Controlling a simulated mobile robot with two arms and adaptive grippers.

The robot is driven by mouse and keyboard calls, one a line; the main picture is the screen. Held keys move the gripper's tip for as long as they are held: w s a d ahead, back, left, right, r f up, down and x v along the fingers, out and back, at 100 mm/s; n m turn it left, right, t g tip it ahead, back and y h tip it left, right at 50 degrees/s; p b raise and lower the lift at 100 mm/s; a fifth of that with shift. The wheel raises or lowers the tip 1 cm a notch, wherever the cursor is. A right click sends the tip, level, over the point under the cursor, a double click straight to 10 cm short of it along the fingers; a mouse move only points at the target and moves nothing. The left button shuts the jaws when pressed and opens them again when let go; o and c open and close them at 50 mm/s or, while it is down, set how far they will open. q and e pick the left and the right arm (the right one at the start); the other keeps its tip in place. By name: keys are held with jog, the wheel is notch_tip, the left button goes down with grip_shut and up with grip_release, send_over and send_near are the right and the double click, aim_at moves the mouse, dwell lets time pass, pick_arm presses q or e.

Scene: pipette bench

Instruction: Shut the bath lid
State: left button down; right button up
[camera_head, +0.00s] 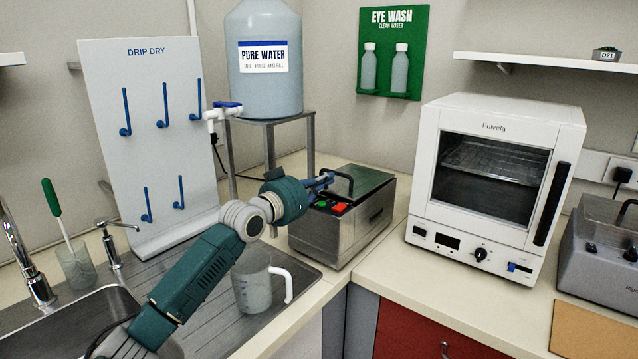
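The bath (335,240) is a steel box with red and green buttons on its top, standing on the counter at the centre. Its dark green lid (368,182) lies over the top and looks flat or nearly so; I cannot tell whether it is fully down. A black arched handle (344,178) stands at the lid's left side. My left gripper (326,181) reaches in from the left, its fingers at the handle, above the buttons. The fingers are small and partly hidden, so I cannot tell whether they grip the handle. My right gripper is not in view.
A jug (252,284) stands below my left forearm, beside the sink (75,325). A metal stand (272,150) holds a large water bottle (264,90) behind the bath. A white oven (495,180) is to the right. A grey device (603,250) stands at the right edge.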

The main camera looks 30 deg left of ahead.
pick_arm(q)
jog(key=shift+s, duration=0.25)
jog(key=s, duration=1.1)
jog(key=shift+s+a+r, duration=0.15)
jog(key=shift+s+a, duration=0.05)
jog(key=shift+a, duration=0.2)
